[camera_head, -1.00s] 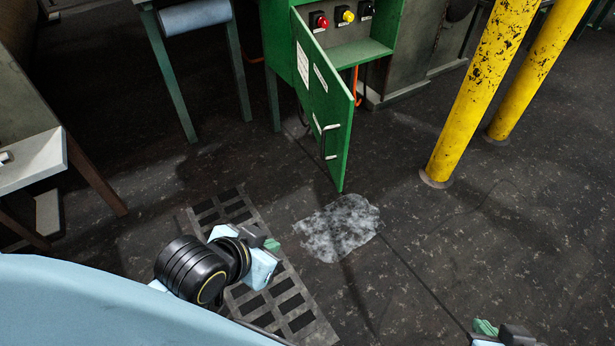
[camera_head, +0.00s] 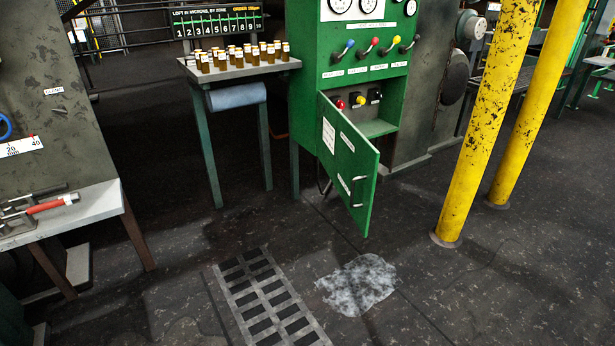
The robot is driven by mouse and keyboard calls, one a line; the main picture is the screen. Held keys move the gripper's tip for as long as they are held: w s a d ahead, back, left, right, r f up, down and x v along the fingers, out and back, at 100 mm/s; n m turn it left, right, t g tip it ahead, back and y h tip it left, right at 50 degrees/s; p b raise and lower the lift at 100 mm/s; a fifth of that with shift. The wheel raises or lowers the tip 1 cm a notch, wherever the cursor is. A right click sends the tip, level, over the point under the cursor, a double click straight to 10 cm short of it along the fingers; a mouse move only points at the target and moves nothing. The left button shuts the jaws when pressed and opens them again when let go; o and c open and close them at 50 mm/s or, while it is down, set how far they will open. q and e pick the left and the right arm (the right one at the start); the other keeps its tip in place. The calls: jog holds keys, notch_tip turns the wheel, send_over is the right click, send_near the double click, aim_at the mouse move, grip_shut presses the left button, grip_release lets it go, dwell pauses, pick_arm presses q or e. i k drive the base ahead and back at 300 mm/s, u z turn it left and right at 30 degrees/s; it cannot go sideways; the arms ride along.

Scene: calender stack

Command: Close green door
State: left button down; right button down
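The green door (camera_head: 348,160) hangs open at the lower front of the green control cabinet (camera_head: 367,72). It swings outward toward me, with white labels on its face and a metal handle (camera_head: 357,192) near its free lower edge. Behind it, the open compartment shows red, yellow and black knobs (camera_head: 360,100) above a green shelf (camera_head: 377,128). Neither of my grippers is in the view now.
Two yellow posts (camera_head: 489,120) stand right of the cabinet. A table with several small jars (camera_head: 238,58) stands to its left, and a workbench (camera_head: 75,215) at far left. A wet patch (camera_head: 357,284) and a floor grate (camera_head: 268,302) lie before the door.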

aim_at(351, 163)
jog(key=u, duration=0.5)
jog(key=i, duration=1)
